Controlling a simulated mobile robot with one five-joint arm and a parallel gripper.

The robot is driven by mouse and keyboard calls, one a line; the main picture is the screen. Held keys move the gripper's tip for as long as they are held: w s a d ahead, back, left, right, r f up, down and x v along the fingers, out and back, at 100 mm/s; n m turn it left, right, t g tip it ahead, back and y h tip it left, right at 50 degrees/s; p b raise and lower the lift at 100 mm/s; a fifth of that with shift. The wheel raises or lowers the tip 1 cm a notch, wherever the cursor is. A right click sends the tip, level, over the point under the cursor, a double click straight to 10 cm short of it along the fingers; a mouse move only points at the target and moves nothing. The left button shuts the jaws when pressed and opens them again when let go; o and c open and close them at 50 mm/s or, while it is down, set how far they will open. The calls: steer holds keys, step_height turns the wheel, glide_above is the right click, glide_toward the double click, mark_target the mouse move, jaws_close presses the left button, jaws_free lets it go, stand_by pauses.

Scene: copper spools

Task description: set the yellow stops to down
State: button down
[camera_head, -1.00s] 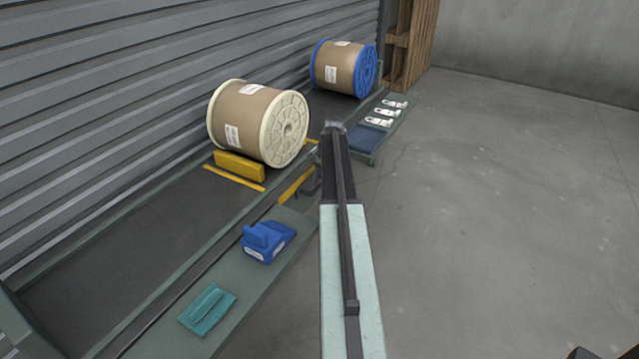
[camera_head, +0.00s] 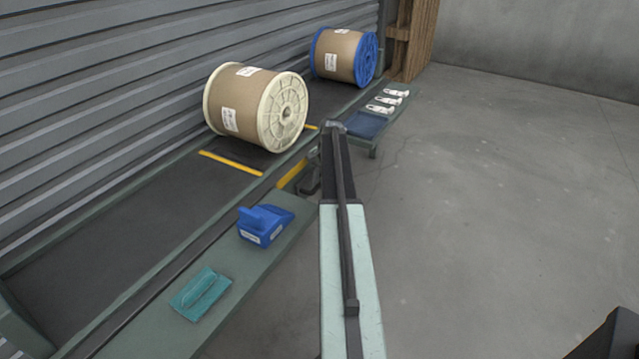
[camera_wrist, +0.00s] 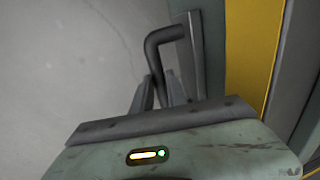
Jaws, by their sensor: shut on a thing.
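In the wrist view, my gripper (camera_wrist: 158,88) is shut on a dark bent handle (camera_wrist: 164,45) beside a yellow panel (camera_wrist: 252,50). In the head view, my gripper (camera_head: 311,182) is beside the rack's front edge, near a yellow mark (camera_head: 293,175), and is partly hidden by my arm. No raised yellow stop shows in front of the cream spool (camera_head: 256,107). A flat yellow strip (camera_head: 230,163) lies across the dark track there. A bit of yellow (camera_head: 312,127) shows beyond the spool, mostly hidden by it.
A blue spool (camera_head: 343,56) sits farther along the track (camera_head: 120,220). White items (camera_head: 380,108) lie on the far ledge. The floor (camera_head: 500,200) at right is clear.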

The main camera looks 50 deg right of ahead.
steer(key=c, duration=1.3)
jaws_free()
steer(key=shift+s+d+f, duration=0.1)
steer(key=shift+s+f, duration=0.1)
steer(key=shift+s, duration=0.05)
steer(key=shift+w, duration=0.1)
steer(key=shift+r, duration=0.15)
steer(key=r+p, duration=0.2)
steer(key=s+r+p, duration=0.1)
steer(key=r+p, duration=0.4)
steer(key=p, duration=0.1)
steer(key=shift+s+d+r, duration=0.15)
steer(key=shift+s+r, duration=0.05)
steer(key=shift+r, duration=0.05)
